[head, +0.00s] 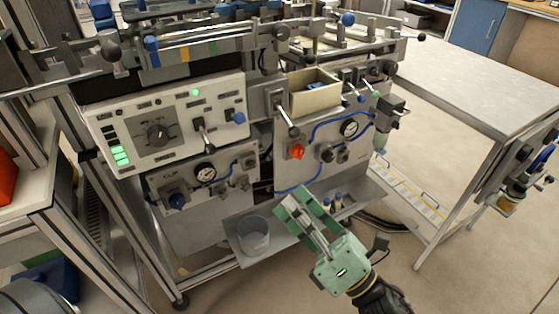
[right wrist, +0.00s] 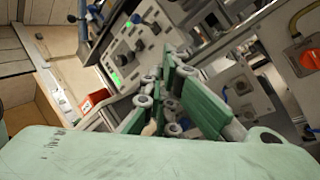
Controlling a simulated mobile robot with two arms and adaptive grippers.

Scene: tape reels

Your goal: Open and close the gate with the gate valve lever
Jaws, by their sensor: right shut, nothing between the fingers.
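The reel machine (head: 250,120) stands in front of me with several levers on its front. One silver lever with a dark knob (head: 291,128) sits above a red-orange knob (head: 298,152) on the right-hand panel. Another lever (head: 204,132) is on the white control panel. I cannot tell from the frames which is the gate valve lever. My right gripper (head: 294,204), pale green, is shut and empty, below and in front of the right-hand panel, touching no lever. Its green fingers also show in the right wrist view (right wrist: 172,75). My left gripper is not in view.
A clear beaker (head: 253,237) stands on the machine's low shelf, with small bottles (head: 332,201) to its right. A metal table (head: 480,85) stands at right. The floor in front is free at lower right.

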